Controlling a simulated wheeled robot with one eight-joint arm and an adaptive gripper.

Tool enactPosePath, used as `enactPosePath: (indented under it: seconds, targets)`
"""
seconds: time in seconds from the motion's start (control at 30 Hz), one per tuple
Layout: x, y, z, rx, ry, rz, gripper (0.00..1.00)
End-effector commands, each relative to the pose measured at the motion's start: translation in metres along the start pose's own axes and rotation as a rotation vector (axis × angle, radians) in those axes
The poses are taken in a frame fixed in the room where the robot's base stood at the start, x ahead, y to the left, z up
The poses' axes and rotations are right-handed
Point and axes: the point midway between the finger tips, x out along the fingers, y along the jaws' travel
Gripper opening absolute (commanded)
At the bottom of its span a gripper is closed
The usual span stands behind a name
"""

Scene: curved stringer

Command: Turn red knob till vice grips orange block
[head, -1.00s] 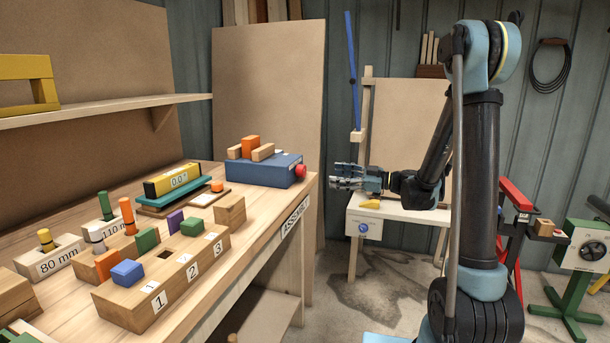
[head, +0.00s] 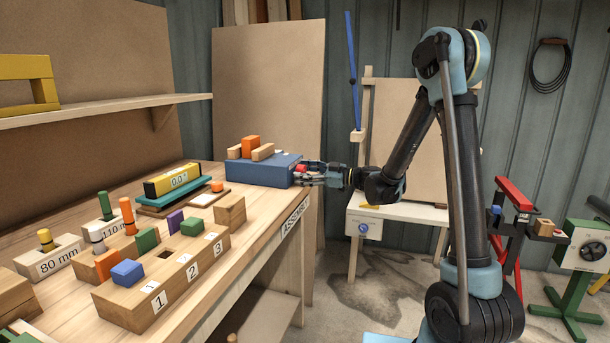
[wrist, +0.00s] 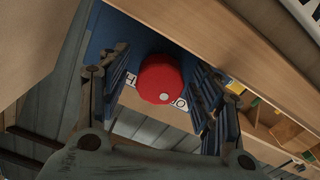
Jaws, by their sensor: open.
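The vice is a blue box (head: 262,170) at the far right end of the workbench. The orange block (head: 250,146) stands upright on it between two wooden jaws (head: 262,152); whether they touch it is too small to tell. The red knob (head: 301,169) sticks out of the vice's right side, partly hidden by my gripper. My gripper (head: 310,174) is at the knob. In the wrist view, the red knob (wrist: 161,80), with a white dot on its face, lies between my open fingers (wrist: 160,98), with visible gaps on both sides.
The workbench (head: 262,222) holds a level gauge (head: 178,181) and a numbered wooden block holder (head: 165,290) nearer the camera. A small white table (head: 400,220) stands behind my arm. The bench's front right edge lies just below my gripper.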

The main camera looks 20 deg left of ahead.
Motion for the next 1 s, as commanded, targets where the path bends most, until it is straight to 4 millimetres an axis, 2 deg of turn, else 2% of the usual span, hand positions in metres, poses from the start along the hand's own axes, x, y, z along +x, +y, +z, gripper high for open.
enactPosePath:
  seconds: [0.27,0.47,0.77,1.0]
  targets:
    - [0.0014,-0.0001,-0.0001,0.0,0.0,0.0,0.59]
    - [0.0013,-0.0001,-0.0001,0.0,0.0,0.0,0.16]
    - [0.0013,0.0002,-0.0002,0.015,0.0,0.0,0.15]
    - [0.0013,0.0003,-0.0002,0.117,0.0,0.001,0.15]
